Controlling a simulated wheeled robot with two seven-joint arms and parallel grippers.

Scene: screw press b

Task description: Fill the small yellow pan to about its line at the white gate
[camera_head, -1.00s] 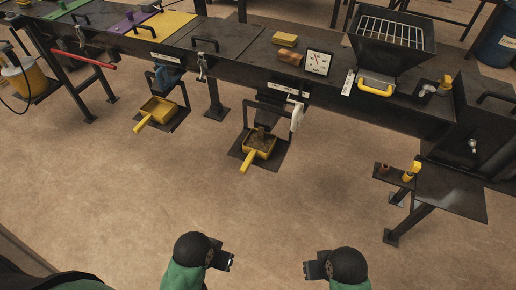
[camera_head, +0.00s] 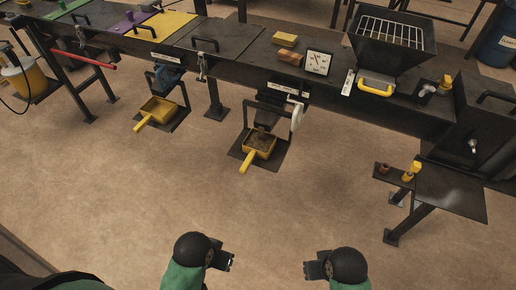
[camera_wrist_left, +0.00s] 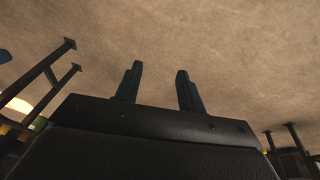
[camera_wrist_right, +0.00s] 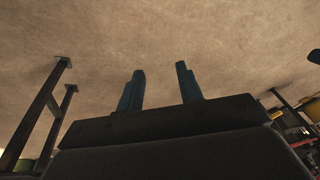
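A small yellow pan (camera_head: 259,152) sits on a dark floor plate under the white-labelled gate (camera_head: 270,110), its yellow handle towards me. Brown material lies in the pan; its level against any line is too small to tell. A white disc-like part (camera_head: 297,117) is at the gate's right side. A second yellow pan (camera_head: 157,105) sits further left below a blue part. My left gripper (camera_head: 231,262) and right gripper (camera_head: 306,270) are near the bottom of the head view, far from both pans. The left wrist view (camera_wrist_left: 158,85) and right wrist view (camera_wrist_right: 160,88) show both with fingers apart and empty.
A small dark table (camera_head: 450,190) stands at the right. A red bar (camera_head: 85,60) sticks out at left. The floor between is clear.

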